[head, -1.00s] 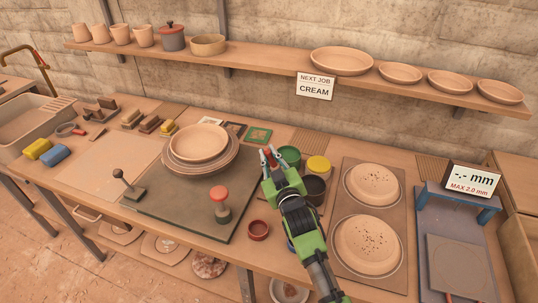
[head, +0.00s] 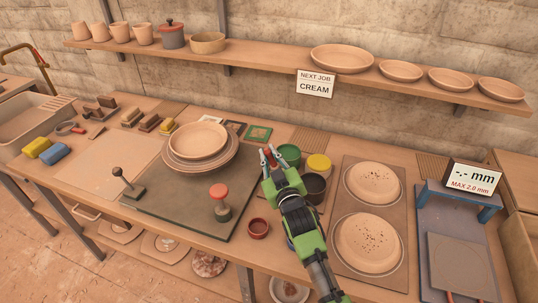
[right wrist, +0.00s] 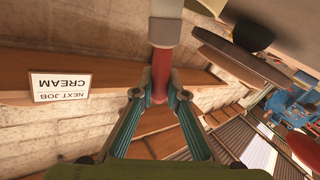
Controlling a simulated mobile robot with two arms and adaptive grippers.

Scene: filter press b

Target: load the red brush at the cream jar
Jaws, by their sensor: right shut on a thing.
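My right gripper (head: 271,158) is over the bench among the glaze jars. In the right wrist view its fingers (right wrist: 158,88) are shut on the red brush handle (right wrist: 160,70). A pale cylindrical part (right wrist: 165,30) shows beyond the red handle. In the head view only a little red shows between the fingertips, and the brush tip is hidden. A green jar (head: 289,153), a yellow jar (head: 319,165) and a dark jar (head: 314,188) stand beside the gripper. I cannot make out a cream jar. My left gripper is not in view.
A sign (head: 314,85) reads "NEXT JOB CREAM" on the shelf edge. Stacked plates (head: 199,141) and a red-topped stamp (head: 219,200) stand left of the gripper. A small red bowl (head: 258,228) is in front. Two speckled plates (head: 368,243) lie to the right.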

